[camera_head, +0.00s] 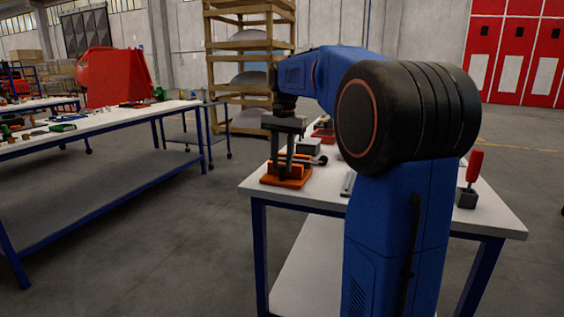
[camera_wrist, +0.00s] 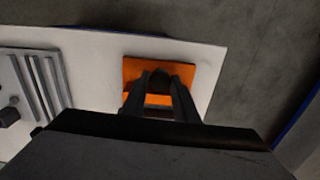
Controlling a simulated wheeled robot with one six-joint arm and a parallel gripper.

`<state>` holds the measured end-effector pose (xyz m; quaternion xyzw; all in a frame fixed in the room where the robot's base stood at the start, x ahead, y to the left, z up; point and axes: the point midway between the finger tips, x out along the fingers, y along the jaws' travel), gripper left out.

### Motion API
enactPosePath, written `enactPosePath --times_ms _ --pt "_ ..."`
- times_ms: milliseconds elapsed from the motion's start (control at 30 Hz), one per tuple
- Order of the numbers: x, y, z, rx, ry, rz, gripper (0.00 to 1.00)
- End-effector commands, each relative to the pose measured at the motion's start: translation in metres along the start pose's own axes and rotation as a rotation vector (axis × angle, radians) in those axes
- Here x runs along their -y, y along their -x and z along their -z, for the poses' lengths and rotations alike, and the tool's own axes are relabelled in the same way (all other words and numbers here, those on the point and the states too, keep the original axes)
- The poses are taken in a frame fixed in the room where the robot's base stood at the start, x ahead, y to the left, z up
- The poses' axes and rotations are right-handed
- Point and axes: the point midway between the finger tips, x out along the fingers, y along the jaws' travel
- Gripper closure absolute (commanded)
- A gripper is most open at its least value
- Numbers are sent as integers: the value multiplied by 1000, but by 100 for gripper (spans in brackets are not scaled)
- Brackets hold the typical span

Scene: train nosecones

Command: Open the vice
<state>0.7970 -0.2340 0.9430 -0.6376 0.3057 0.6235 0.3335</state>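The vice is orange and sits on the near-left corner of the white table, with its orange base (camera_head: 287,182) flat on the top. In the wrist view its orange base (camera_wrist: 205,72) lies below my gripper (camera_wrist: 160,80). A dark round part (camera_wrist: 160,77) of the vice shows between my two fingertips, which stand apart on either side of it. In the head view my gripper (camera_head: 282,165) points straight down at the vice. I cannot tell whether the fingers touch the round part. The vice's jaws are partly hidden by the fingers.
A grey slotted block (camera_wrist: 38,85) lies beside the vice on the white table (camera_head: 310,190). A red-handled tool (camera_head: 474,168) stands in a dark holder at the table's right. A long workbench (camera_head: 100,122) stands at the left, with clear floor between.

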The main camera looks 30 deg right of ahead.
Motion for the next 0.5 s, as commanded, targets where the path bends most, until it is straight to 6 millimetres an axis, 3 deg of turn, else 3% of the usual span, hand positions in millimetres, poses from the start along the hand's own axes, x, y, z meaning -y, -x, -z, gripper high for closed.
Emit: enactPosePath --times_ms 33,100,500 --pt "0 0 0 0 0 0 86" --pt "0 0 0 0 0 0 96" --pt "0 0 0 4 82 0 96"
